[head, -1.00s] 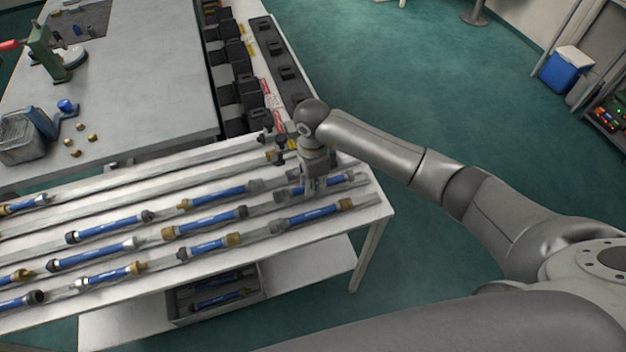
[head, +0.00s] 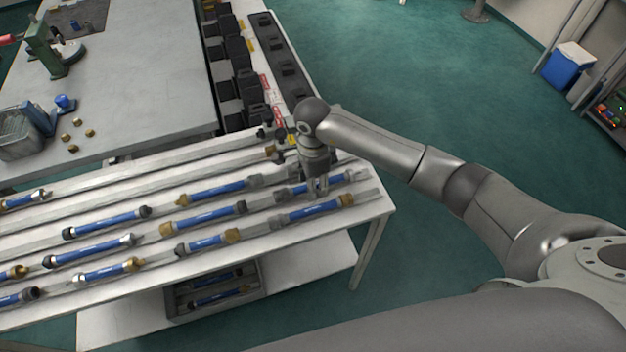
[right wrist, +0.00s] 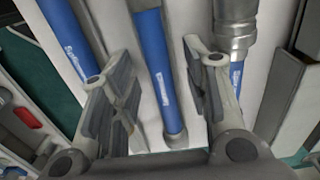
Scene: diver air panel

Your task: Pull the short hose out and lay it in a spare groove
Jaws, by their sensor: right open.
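Several blue hoses with brass, grey or silver ends lie in the grooves of a pale slatted rack (head: 60,224). I cannot tell for certain which is the short one. My right gripper (head: 318,192) is over the rack's right end, pointing down at a blue hose (head: 334,183). In the right wrist view my gripper (right wrist: 168,112) is open, with a blue hose (right wrist: 155,75) lying between its fingers and not gripped. Other hoses lie to its left (right wrist: 64,40) and right (right wrist: 236,78), the right one partly behind a finger. My left gripper is not in view.
A row of black blocks (head: 285,72) stands behind the rack's right end. A grey workbench (head: 150,70) stands behind the rack. A bin (head: 218,290) with more hoses sits on the shelf below. Bare groove shows along the rack's back rows (head: 120,170).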

